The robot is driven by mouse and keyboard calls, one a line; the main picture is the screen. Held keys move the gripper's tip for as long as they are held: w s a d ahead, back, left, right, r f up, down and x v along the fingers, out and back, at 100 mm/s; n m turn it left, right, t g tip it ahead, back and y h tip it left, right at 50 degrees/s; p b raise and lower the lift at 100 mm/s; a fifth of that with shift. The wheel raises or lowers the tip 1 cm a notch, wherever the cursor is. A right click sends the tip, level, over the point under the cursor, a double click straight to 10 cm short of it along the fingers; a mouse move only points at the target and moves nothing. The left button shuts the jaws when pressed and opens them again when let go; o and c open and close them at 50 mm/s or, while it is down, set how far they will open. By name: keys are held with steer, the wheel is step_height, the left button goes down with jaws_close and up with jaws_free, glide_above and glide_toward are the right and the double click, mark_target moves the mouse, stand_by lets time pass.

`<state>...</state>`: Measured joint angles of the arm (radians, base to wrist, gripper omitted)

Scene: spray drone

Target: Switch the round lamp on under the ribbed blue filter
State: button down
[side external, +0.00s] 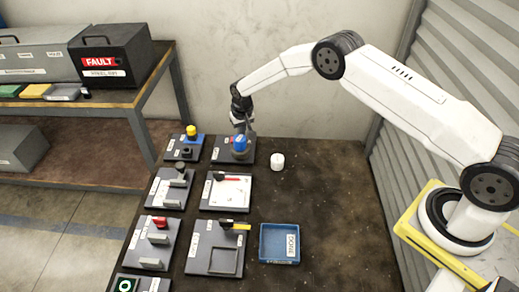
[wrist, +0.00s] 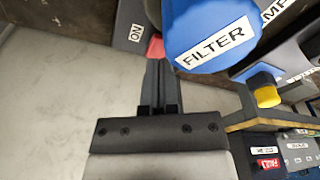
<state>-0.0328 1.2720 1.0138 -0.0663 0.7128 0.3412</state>
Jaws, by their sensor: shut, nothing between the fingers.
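The blue filter (side external: 239,142) sits on a dark panel (side external: 222,155) at the far end of the table. In the wrist view the filter (wrist: 208,38) is large, with a FILTER label facing the camera. The round lamp cannot be made out; the filter covers that spot. A red switch part (wrist: 156,47) shows beside an ON label, left of the filter. My gripper (wrist: 159,62) is shut and empty, its fingertips at the red part; I cannot tell whether they touch. In the side view my gripper (side external: 248,131) is just behind the filter.
A white cylinder (side external: 277,161) stands right of the panel. A yellow knob (side external: 191,131) is on the panel to the left. Several other switch panels and a blue tray (side external: 279,244) lie nearer the front. The table's right side is clear.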

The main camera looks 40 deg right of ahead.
steer(key=shift+f, duration=0.8)
stand_by(0.7)
steer(key=shift+r, duration=3.5)
steer(key=shift+r, duration=0.1)
steer(key=shift+s+r, duration=0.2)
steer(key=shift+r, duration=0.05)
steer(key=s+r+n, duration=0.2)
steer(key=s+r, duration=0.8)
steer(key=s, duration=0.4)
steer(key=s+d+r+n, duration=0.1)
steer(key=s+r, duration=0.1)
steer(key=s, duration=1.7)
steer(key=shift+r+t, duration=0.2)
steer(key=shift+t, duration=0.2)
